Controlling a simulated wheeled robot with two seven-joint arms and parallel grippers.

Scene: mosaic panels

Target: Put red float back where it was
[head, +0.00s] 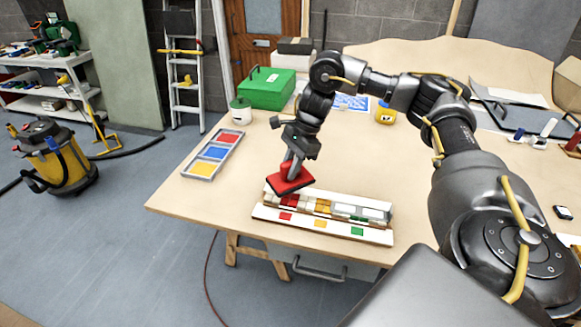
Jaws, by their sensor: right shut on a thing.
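The red float (291,182) is a flat red block, tilted, just above the left part of the pale strip. My right gripper (293,160) is shut on it from above. The long pale strip (322,233) lies near the table's front edge, with red, yellow and green marks along its front. Behind the marks, a row of pieces shows red, orange, white and green. The float and gripper hide part of its back left side. I cannot tell whether the float touches the strip. My left gripper is out of view.
A grey tray (186,173) with red, blue and yellow squares lies at the table's left edge. A green box (266,88), a lidded pot (241,111) and a yellow tub (385,113) stand farther back. The wooden table (245,180) is clear between the tray and the strip.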

